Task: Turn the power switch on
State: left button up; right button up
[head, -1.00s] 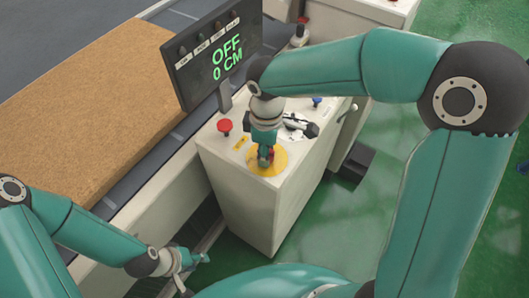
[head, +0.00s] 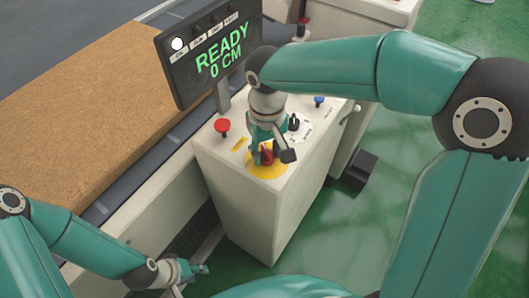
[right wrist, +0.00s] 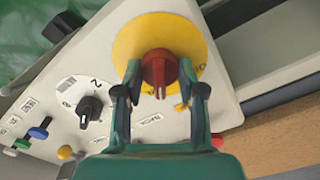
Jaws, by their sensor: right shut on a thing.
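The red power switch knob (right wrist: 160,70) sits on a round yellow plate (right wrist: 135,40) on the white control box (head: 240,205). My right gripper (right wrist: 160,92) comes down over the knob with a finger on each side and is shut on it; it also shows in the head view (head: 266,150). The display (head: 210,55) reads READY and 0 CM, and a white lamp is lit at its upper left. My left gripper (head: 195,270) is at the lower left, low beside the conveyor and away from the box; its finger opening is too small to tell.
A red mushroom button (head: 222,126), a black selector knob (right wrist: 90,106) and a blue button (head: 319,101) stand on the same box top. A brown mattress (head: 75,120) lies on the conveyor to the left. Green floor is open at the right.

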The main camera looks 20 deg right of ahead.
aim_at(267, 150)
jog(key=shift+s+f+m+b, duration=0.1)
jog(key=shift+m+b, duration=0.2)
jog(key=shift+m, duration=0.9)
jog(key=o, duration=1.1)
jog(key=shift+o, duration=0.2)
jog(key=shift+r, duration=0.65)
notch_tip(267, 150, up, 11)
jog(key=shift+f, duration=0.15)
